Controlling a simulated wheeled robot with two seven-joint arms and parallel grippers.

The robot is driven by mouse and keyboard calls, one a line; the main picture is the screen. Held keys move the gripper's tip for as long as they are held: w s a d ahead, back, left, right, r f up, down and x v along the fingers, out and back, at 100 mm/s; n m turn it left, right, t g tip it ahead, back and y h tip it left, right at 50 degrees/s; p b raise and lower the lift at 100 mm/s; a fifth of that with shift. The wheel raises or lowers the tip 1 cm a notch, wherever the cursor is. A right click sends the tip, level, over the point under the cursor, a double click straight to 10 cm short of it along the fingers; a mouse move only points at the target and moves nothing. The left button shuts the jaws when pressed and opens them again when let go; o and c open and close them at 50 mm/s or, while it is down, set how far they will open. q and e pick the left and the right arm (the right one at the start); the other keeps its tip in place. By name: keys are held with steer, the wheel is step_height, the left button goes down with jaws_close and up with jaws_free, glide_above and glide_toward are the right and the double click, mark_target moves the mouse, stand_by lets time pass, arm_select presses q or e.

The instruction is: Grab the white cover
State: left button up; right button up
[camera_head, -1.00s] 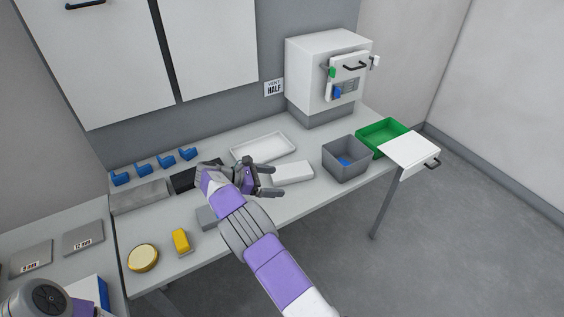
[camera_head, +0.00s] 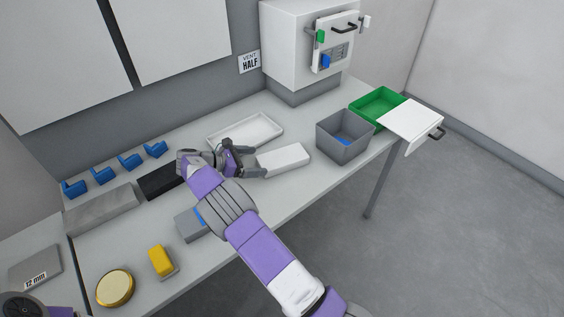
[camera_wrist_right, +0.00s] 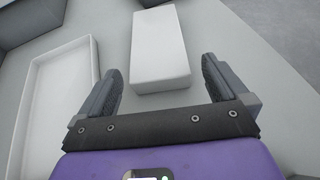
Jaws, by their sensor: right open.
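The white cover appears to be a white rectangular block (camera_head: 284,159) lying flat on the bench, right of the middle. In the right wrist view the white block (camera_wrist_right: 160,50) lies straight ahead, its near end between the finger lines. My right gripper (camera_head: 252,161) is at the block's left end in the head view. It also shows in the right wrist view (camera_wrist_right: 162,82), open, with one finger to each side and nothing held. Whether the fingers are level with the block is hard to tell.
A shallow white tray (camera_head: 215,134) lies behind the gripper. A grey bin (camera_head: 345,153) stands right of the block, with a green bin (camera_head: 357,103) beyond. A grey block (camera_head: 188,225), yellow block (camera_head: 160,261) and round yellow-rimmed disc (camera_head: 115,288) lie nearer the front.

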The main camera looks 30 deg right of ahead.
mark_target(268, 161)
steer(key=x, duration=0.3)
steer(key=shift+w, duration=0.15)
steer(key=b+x, duration=0.1)
steer(key=x, duration=0.1)
steer(key=b+x, duration=0.1)
steer(key=x, duration=0.2)
steer(key=shift+w+f, duration=0.15)
steer(key=shift+f, duration=0.25)
steer(key=shift+a+r, duration=0.1)
steer(key=c, duration=0.8)
